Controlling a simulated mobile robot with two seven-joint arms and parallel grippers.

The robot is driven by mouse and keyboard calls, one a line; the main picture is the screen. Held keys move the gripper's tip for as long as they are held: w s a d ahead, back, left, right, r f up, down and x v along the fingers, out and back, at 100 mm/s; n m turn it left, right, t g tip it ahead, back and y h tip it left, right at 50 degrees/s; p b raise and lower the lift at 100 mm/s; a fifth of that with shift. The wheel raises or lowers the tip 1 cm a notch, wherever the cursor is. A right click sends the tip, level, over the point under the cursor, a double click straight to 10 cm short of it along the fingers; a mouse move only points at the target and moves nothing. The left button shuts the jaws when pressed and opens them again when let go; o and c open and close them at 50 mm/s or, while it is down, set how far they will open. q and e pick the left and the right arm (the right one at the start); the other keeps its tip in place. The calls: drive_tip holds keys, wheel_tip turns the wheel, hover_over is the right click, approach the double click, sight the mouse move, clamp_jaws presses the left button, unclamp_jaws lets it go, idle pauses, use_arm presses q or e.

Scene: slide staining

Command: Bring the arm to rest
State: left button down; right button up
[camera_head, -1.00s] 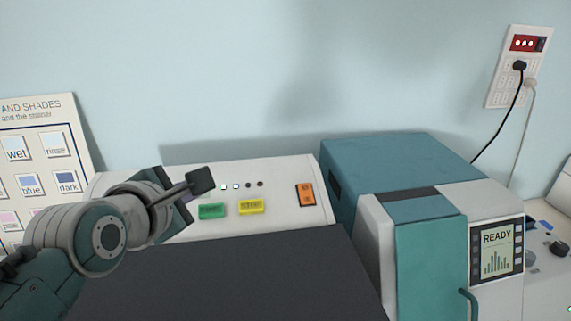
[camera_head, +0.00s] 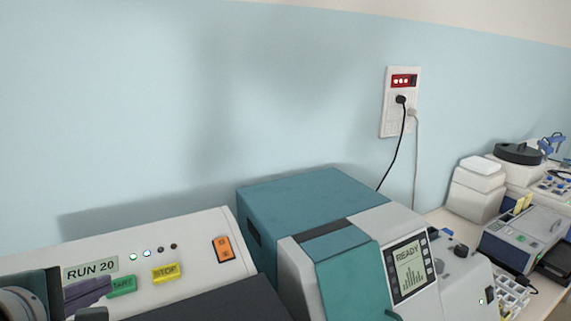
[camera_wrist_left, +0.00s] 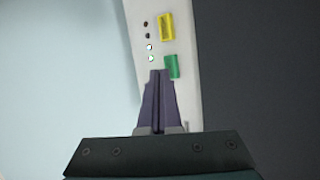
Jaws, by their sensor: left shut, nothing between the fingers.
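My left gripper (camera_wrist_left: 157,78) is shut and empty in the left wrist view, its two dark fingers pressed together. It is seen over the pale control panel, with its tips beside the green START button (camera_wrist_left: 172,67). In the head view the gripper (camera_head: 88,293) is at the lower left, in front of the panel and partly cut off by the frame. The panel (camera_head: 198,231) carries a RUN 20 label, a green button, a yellow STOP button (camera_head: 166,273) and an orange switch (camera_head: 223,249). I cannot tell whether the fingers touch the panel. My right gripper is not in view.
A teal instrument (camera_head: 312,200) with a READY screen (camera_head: 409,267) stands right of the panel. A black cord (camera_head: 396,155) runs down from a wall outlet (camera_head: 401,78). White containers (camera_head: 476,194) and more equipment crowd the right bench.

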use_arm(q)
drive_tip(key=s+d+m+g, duration=0.1)
drive_tip(key=s+m, duration=0.2)
drive_tip(key=m, duration=0.1)
drive_tip(key=s+d+m+g+h, duration=0.1)
drive_tip(key=s+d+m, duration=0.1)
drive_tip(key=s+m, duration=0.2)
drive_tip(key=s+d+m+g, duration=0.2)
drive_tip(key=s+m, duration=0.2)
drive_tip(key=m, duration=0.2)
drive_tip(key=shift+s+f+h+p, duration=0.2)
drive_tip(key=shift+s+h+p, duration=0.1)
drive_tip(key=shift+p, duration=0.1)
drive_tip(key=s+d+r+m+g, duration=0.1)
drive_tip(key=s+d+m+g, duration=0.2)
drive_tip(key=s+m, duration=0.6)
drive_tip(key=shift+s+r+m+g, duration=0.15)
drive_tip(key=shift+s+m+g, duration=0.15)
drive_tip(key=shift+s, duration=0.35)
idle(4.7)
